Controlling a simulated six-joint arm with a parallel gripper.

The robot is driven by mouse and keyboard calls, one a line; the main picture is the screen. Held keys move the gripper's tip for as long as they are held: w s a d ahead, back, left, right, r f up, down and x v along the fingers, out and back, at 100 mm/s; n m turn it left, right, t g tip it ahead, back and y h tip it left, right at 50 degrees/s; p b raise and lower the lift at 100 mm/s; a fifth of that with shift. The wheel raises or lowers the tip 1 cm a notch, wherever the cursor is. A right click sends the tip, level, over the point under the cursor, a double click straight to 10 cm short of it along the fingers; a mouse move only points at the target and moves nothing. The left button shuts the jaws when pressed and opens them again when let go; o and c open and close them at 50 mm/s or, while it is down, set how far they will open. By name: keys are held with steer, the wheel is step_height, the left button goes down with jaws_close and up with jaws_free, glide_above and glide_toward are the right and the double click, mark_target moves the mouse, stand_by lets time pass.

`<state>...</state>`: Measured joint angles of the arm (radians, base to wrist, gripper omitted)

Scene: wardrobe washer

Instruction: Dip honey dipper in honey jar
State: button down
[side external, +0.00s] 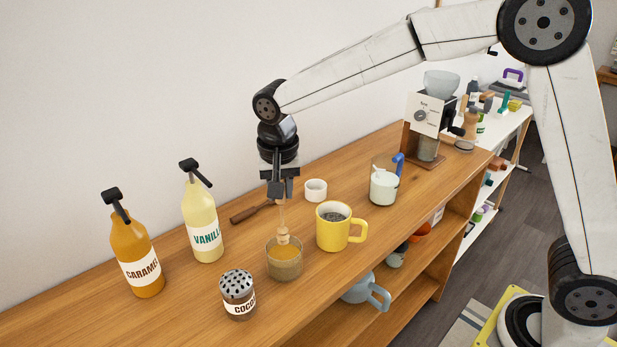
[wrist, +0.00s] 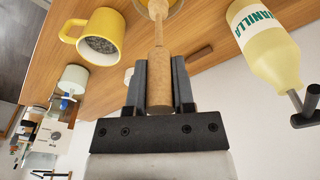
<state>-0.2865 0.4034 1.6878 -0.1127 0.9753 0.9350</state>
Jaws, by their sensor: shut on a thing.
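My gripper (side external: 282,188) points down over the wooden counter and is shut on the handle of the honey dipper (side external: 283,234). The dipper hangs upright, with its ridged wooden head at the mouth of the glass honey jar (side external: 284,266). The jar holds amber honey; the head's lower end is at or in the honey, and I cannot tell how deep. In the wrist view the dipper's handle (wrist: 158,62) lies between the fingers (wrist: 159,88), and the jar (wrist: 176,5) is cut off by the top edge.
A yellow mug (side external: 333,231) stands close right of the jar, a cocoa shaker (side external: 238,295) close at front left. Vanilla (side external: 203,220) and caramel (side external: 137,254) bottles stand left. A white cup (side external: 315,190), a brown-handled tool (side external: 251,212) and a milk pitcher (side external: 384,187) are behind.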

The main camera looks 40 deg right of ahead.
steer(key=shift+f, duration=0.1)
stand_by(0.5)
steer(key=shift+f, duration=3.25)
steer(key=shift+r, duration=0.1)
steer(key=shift+r, duration=4.2)
steer(key=shift+r, duration=2)
steer(key=shift+f, duration=0.1)
